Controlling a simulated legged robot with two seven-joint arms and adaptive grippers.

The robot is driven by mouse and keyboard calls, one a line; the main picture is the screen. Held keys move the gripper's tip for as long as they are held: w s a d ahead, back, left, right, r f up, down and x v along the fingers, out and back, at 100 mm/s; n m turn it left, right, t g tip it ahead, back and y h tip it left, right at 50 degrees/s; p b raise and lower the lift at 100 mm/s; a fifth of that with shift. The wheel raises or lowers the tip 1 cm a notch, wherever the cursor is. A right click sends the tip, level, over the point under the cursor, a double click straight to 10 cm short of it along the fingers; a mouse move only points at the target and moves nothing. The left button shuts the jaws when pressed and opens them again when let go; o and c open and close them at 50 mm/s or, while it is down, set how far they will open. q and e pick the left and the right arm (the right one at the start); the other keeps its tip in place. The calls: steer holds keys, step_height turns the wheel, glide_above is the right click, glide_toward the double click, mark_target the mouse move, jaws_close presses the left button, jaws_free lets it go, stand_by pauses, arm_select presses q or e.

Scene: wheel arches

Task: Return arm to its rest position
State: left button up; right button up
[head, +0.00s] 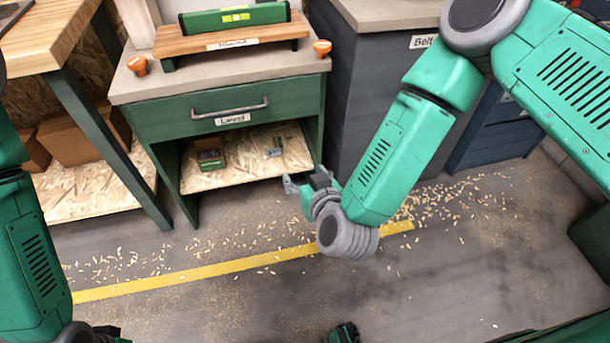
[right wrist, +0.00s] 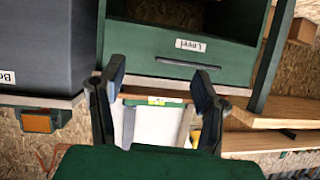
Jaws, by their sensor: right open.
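My right arm reaches in from the right in the head view. Its gripper (head: 298,184) is in front of the lower right side of the green cabinet, above the floor, and small in this view. In the right wrist view, the two dark fingers of the right gripper (right wrist: 159,80) stand wide apart with nothing between them. The green drawer cabinet (head: 160,118) shows beyond them, upside down. My left arm comes in along the left edge of the head view. Its gripper is out of view.
A green spirit level (head: 236,18) lies on a wooden stand (head: 185,43) on the cabinet. An open shelf below holds a small green box (head: 209,160). A dark cabinet (head: 375,100) stands at right, a wooden workbench (head: 45,35) at left. The floor in front has scattered chips.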

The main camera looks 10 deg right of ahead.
steer(key=s+d+f+n+g+p, duration=0.1)
steer(key=s+d+f+g, duration=0.3)
steer(key=s, duration=0.3)
steer(key=s+d+f+g+p, duration=0.1)
steer(key=s+d+f+g, duration=0.2)
steer(key=s, duration=0.4)
steer(key=s+d+m+g+h+p, duration=0.1)
steer(key=s+d+g, duration=0.4)
steer(key=s+d, duration=0.6)
steer(key=shift+s+g+h, duration=0.3)
steer(key=shift+s, duration=0.8)
steer(key=shift+w, duration=0.1)
steer(key=shift+o, duration=0.5)
